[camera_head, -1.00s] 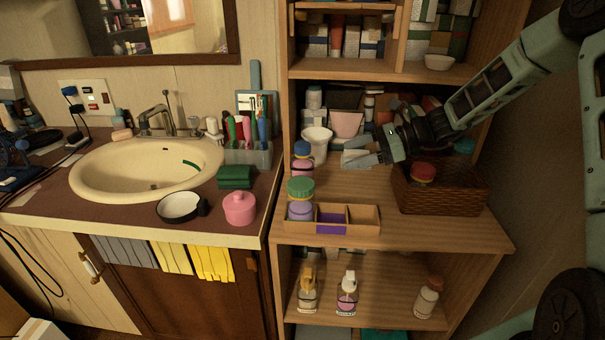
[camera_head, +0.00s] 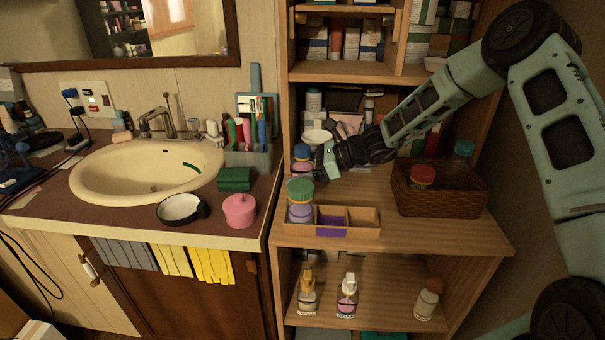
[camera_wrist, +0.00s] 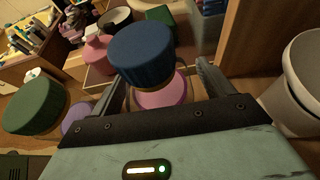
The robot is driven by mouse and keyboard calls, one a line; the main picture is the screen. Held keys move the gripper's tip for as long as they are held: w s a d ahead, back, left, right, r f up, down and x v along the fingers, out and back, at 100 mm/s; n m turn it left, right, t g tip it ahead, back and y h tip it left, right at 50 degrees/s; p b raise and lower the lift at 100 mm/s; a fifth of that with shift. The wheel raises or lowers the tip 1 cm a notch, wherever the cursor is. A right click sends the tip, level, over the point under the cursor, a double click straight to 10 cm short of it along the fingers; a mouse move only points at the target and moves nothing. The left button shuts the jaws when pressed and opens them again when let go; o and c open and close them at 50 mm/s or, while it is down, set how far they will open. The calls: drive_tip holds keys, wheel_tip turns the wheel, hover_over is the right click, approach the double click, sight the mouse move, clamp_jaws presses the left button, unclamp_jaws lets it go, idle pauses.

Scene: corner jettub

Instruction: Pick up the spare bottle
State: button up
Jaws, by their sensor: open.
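A pink bottle with a blue cap (camera_head: 302,152) stands upright on the wooden shelf, behind a purple bottle with a green cap (camera_head: 300,190). No marking shows which bottle is the spare one. My gripper (camera_head: 325,162) is open at the right side of the blue-capped bottle. In the wrist view the blue cap (camera_wrist: 142,52) and pink body show between the spread fingers of my gripper (camera_wrist: 163,75). The fingers hide part of the body, and I cannot tell whether they touch it. The green cap (camera_wrist: 35,105) lies left of the fingers.
A divided wooden box (camera_head: 362,229) sits at the shelf's front. A wicker basket (camera_head: 437,200) with a red-capped jar (camera_head: 423,174) stands to the right. A white pot (camera_wrist: 304,70) is close to the gripper's right. Several bottles stand on the lower shelf.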

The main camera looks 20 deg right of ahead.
drive_tip(key=shift+w+a+f, duration=0.15)
drive_tip(key=shift+a+f, duration=0.05)
drive_tip(key=shift+a, duration=0.15)
drive_tip(key=c, duration=1)
drive_tip(key=shift+c, duration=1.2)
drive_tip(key=shift+r, duration=0.2)
